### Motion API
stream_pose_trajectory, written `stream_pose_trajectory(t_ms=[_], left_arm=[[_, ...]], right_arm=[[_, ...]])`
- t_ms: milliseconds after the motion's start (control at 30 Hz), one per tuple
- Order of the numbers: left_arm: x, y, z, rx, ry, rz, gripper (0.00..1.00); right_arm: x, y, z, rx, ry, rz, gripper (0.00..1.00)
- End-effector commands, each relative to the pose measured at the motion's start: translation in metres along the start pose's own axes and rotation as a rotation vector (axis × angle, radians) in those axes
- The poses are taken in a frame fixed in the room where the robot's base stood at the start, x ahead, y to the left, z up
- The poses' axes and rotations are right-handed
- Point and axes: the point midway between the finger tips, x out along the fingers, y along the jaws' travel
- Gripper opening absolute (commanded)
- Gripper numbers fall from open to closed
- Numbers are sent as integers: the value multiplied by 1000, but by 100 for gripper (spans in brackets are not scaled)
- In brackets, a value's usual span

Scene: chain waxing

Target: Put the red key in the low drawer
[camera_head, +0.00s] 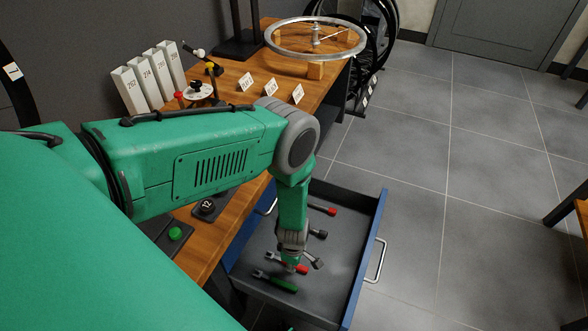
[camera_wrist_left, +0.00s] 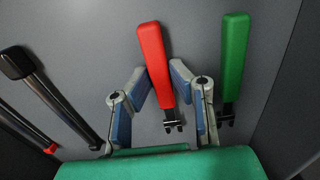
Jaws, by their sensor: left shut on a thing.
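The red key (camera_head: 301,269) is in the open drawer (camera_head: 345,262), low over or on its grey floor; I cannot tell whether it touches. In the left wrist view the red handle (camera_wrist_left: 154,58) lies between the two fingers of my left gripper (camera_wrist_left: 162,82), with its metal end towards my palm. My left gripper (camera_head: 291,264) reaches down into the drawer and is shut on the red key, hiding part of it in the head view. My right gripper is not in view.
A green key (camera_head: 276,281) lies close beside it, also in the left wrist view (camera_wrist_left: 233,60). A black-handled tool (camera_head: 318,233) and another red-handled tool (camera_head: 322,209) lie further back. The drawer's blue front (camera_head: 367,252) and the wooden bench (camera_head: 238,228) flank my arm.

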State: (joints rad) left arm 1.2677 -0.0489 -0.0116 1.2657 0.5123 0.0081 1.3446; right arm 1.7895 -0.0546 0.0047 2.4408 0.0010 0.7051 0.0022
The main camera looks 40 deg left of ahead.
Motion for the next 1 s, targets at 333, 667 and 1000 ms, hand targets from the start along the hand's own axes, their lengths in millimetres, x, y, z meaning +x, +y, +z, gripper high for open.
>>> stream_pose_trajectory(t_ms=[333,667,1000], left_arm=[[2,0,0,-1,0,-1,37],[-18,0,0,-2,0,0,37],[-91,0,0,-1,0,0,37]], right_arm=[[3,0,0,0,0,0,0],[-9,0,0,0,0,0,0],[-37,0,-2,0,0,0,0]])
